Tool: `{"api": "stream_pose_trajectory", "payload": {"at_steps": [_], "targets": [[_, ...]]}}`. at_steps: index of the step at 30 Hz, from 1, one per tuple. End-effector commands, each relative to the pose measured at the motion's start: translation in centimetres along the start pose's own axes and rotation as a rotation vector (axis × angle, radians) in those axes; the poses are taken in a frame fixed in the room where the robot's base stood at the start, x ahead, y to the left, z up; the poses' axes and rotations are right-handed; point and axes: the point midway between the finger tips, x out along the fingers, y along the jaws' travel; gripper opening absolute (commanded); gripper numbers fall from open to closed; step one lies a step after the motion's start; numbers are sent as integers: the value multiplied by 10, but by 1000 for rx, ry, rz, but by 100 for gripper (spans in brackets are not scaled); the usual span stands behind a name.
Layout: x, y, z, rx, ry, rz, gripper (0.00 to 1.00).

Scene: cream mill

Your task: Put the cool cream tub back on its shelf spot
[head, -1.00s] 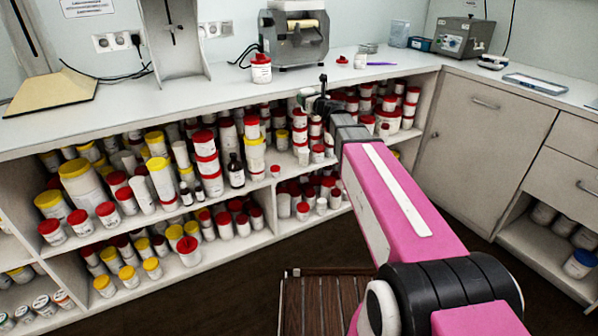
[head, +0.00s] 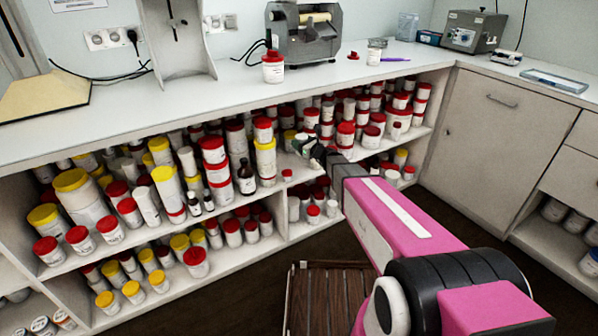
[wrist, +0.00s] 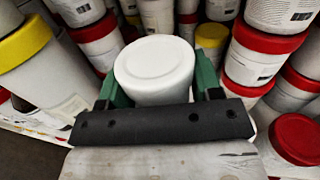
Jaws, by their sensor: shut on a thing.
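A white tub with a plain white top (wrist: 155,68) is held upright between the green fingers of my gripper (wrist: 153,88) in the wrist view. No label on it can be read there. In the head view my gripper (head: 308,150) reaches into the upper shelf level, below the counter edge, and the tub is small and partly hidden there. The shelf (head: 268,193) is crowded with white tubs with red or yellow lids. In the wrist view, yellow-lidded (wrist: 211,37) and red-lidded (wrist: 262,45) tubs stand close around the held tub.
The counter (head: 210,95) above the shelf carries a red-lidded tub (head: 273,68), a grey machine (head: 303,35), an open jar (head: 377,50) and a loose red lid (head: 353,55). A small red-lidded tub (head: 287,175) stands near the shelf's front edge. A slatted wooden stool (head: 330,300) stands on the floor.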

Motion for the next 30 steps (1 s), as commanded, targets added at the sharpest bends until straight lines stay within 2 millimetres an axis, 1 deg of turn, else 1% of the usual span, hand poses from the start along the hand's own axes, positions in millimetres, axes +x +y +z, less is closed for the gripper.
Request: {"api": "stream_pose_trajectory", "payload": {"at_steps": [1, 5, 8, 15, 22, 27, 30], "targets": [[1, 2, -7, 1, 0, 5, 33], [1, 4, -17, 0, -1, 12, 33], [2, 5, -28, 1, 0, 13, 33], [2, 5, -68, 2, 0, 13, 33], [1, 6, -88, 1, 0, 13, 33], [2, 6, -110, 1, 0, 12, 33], [1, 7, -116, 0, -1, 13, 33]]}}
